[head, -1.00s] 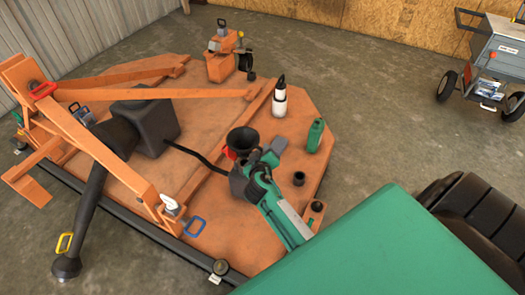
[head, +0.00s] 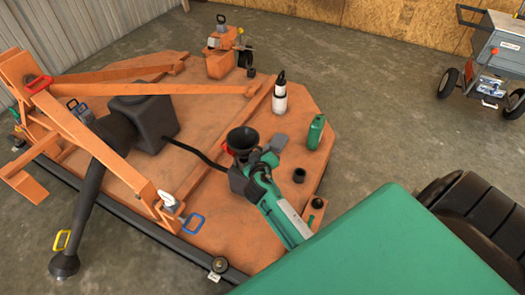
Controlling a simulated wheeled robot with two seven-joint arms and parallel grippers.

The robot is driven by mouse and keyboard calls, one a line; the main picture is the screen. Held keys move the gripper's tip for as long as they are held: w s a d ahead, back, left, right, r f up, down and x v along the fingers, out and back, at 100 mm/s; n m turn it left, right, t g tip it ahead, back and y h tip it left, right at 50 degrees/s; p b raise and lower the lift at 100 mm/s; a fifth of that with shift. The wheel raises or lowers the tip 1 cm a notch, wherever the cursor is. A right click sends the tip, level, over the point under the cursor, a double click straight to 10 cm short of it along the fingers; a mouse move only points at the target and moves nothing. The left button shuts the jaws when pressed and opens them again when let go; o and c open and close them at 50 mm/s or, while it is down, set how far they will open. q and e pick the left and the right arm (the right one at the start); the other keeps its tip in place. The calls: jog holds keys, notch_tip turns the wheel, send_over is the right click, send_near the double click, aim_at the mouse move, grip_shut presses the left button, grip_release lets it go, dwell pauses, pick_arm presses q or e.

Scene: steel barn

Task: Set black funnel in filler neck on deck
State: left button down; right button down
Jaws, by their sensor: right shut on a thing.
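The black funnel (head: 242,138) is near the middle of the head view, its wide mouth facing up. My right gripper (head: 257,158) is shut on it, with my green and grey arm coming in from the lower right. The funnel's lower end is hidden behind the gripper, so I cannot tell whether it touches anything. A short black round neck-like piece (head: 299,175) stands on the orange deck (head: 210,115), right of the gripper. Another dark round opening (head: 317,203) sits on an orange piece at the deck's right edge. I cannot tell which is the filler neck. My left gripper is not in view.
A white bottle with a black top (head: 280,98) and a green bottle (head: 316,131) stand on the deck beyond the gripper. An orange bar (head: 228,137) crosses the deck to the left. A grey wheeled cart (head: 497,55) stands far right on open floor.

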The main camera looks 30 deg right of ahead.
jog(key=shift+f+b, duration=1.55)
jog(key=shift+f, duration=0.45)
jog(key=c, duration=1.3)
grip_release()
jog(key=p+v, duration=0.1)
jog(key=v, duration=1.3)
